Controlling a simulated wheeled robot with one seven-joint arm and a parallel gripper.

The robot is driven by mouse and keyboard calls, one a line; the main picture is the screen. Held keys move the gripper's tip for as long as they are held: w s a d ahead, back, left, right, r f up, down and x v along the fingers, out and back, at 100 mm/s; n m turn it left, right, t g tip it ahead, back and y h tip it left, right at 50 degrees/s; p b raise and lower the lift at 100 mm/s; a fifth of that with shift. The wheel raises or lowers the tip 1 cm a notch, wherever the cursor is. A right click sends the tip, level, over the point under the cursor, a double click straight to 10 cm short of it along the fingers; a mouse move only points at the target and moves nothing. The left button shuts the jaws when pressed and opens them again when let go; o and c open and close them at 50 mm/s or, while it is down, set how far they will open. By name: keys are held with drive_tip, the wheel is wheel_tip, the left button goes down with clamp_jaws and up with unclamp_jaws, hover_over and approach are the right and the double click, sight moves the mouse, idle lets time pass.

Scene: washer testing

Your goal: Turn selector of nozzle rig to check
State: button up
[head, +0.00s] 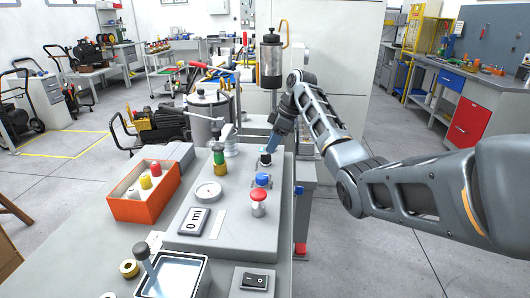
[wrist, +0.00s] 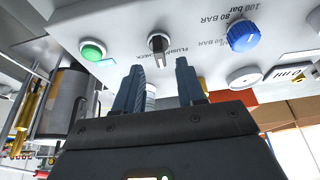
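The grey panel of the nozzle rig (head: 240,220) faces up in the head view. Its dark selector (head: 265,158) sits near the panel's far end, beyond a blue knob. In the wrist view the selector (wrist: 158,43) shows a dark handle on a pale base, with "FLUSH" and "CHECK" lettering beside it. My gripper (wrist: 160,72) is open, its two blue fingers spread, with the selector just past the fingertips and in line with the gap between them. In the head view my gripper (head: 272,146) comes down over the selector. I cannot tell whether a fingertip touches.
The blue knob (wrist: 242,37) and a green button (wrist: 92,50) flank the selector in the wrist view. A red button (head: 258,196), a round dial (head: 208,192) and a brass fitting (head: 220,162) stand on the panel. An orange bin (head: 128,208) is at left.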

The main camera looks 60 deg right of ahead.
sight(266, 158)
drive_tip(key=shift+x, duration=2.25)
clamp_jaws()
